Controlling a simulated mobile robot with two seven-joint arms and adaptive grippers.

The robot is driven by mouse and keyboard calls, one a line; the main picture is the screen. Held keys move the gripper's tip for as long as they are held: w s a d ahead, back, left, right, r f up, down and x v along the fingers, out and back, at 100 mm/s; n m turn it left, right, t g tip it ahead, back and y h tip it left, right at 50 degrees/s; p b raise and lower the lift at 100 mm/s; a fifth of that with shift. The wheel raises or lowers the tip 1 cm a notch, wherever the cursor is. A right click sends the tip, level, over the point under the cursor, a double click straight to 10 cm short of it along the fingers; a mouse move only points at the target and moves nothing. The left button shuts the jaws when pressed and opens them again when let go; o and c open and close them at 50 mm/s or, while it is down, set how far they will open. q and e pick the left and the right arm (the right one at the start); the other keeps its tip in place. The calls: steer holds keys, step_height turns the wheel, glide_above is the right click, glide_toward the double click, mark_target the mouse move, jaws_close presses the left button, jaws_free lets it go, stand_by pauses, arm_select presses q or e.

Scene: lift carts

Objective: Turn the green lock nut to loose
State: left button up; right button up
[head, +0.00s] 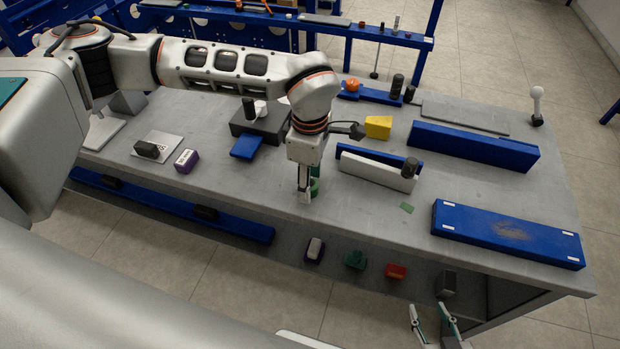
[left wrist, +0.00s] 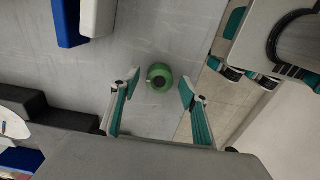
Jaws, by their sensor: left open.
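The green lock nut (left wrist: 160,77) is a round green ring with a dark centre on the grey table top. In the head view it (head: 315,187) is partly hidden by my left gripper (head: 306,190), which points down over it. In the left wrist view my left gripper (left wrist: 153,87) is open, and the nut shows between its two fingertips with a gap on each side. Whether the fingertips are level with the nut I cannot tell. My right gripper (head: 430,308) is open and empty at the bottom of the head view, off the table's front edge.
A white block (head: 378,171) and a blue block stand right of the nut. A dark box (head: 262,124) with a blue piece stands behind left. A yellow block (head: 378,127) is behind. A blue plate (head: 507,233) lies at right. The table's front edge (head: 330,223) is close.

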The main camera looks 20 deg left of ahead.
arm_select(q)
steer(key=c, duration=1.1)
steer(key=n+p, duration=0.1)
steer(key=n, duration=0.7)
steer(key=shift+n, duration=2.1)
